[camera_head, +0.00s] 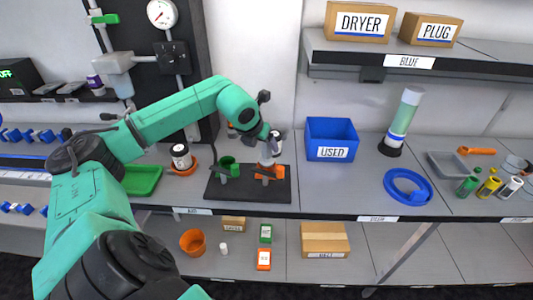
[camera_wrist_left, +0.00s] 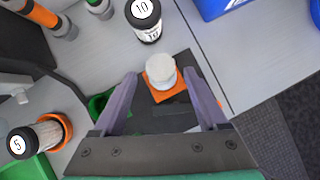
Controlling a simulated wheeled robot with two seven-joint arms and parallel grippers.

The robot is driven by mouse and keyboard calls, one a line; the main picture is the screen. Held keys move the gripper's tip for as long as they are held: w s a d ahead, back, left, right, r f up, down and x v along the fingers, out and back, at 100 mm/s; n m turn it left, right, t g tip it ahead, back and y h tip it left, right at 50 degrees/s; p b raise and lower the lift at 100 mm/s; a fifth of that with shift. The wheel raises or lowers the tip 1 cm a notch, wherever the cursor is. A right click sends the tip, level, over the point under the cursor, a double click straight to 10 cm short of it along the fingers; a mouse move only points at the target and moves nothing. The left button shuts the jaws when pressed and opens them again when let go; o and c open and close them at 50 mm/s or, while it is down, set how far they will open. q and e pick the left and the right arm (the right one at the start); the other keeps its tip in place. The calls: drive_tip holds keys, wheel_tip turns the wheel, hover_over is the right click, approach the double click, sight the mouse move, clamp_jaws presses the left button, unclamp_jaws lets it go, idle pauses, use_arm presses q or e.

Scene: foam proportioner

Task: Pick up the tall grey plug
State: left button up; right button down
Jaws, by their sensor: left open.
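A pale grey round-topped cylinder, which looks like the tall grey plug (camera_wrist_left: 161,70), stands at an orange holder (camera_wrist_left: 168,95) on a dark mat. In the head view the plug (camera_head: 266,157) is partly hidden below my left gripper (camera_head: 268,148), beside the orange holder (camera_head: 268,172) on the black mat (camera_head: 222,190). In the wrist view my left gripper (camera_wrist_left: 160,76) is open, with one finger on each side of the plug and a gap to it. I cannot tell how far above the plug the fingertips are. My right gripper is not in view.
A green holder (camera_head: 229,168) stands left on the mat. A white bottle marked 10 (camera_wrist_left: 143,18) stands just behind. A blue USED bin (camera_head: 331,138) is to the right, and a bottle marked 5 (camera_head: 181,156) to the left. A blue ring (camera_head: 407,187) lies farther right.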

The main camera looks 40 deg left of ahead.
sight(266, 160)
use_arm(q)
drive_tip(key=shift+w+f+p, duration=0.3)
drive_tip(key=shift+w+f, duration=0.65)
drive_tip(key=shift+f, duration=0.05)
drive_tip(key=shift+w+a+f, duration=0.1)
drive_tip(key=shift+a+f, duration=0.1)
drive_tip(key=shift+f, duration=0.1)
drive_tip(key=shift+d+r, duration=0.1)
clamp_jaws()
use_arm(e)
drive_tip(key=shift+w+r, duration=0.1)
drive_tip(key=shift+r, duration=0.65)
use_arm(q)
drive_tip(key=shift+r, duration=0.1)
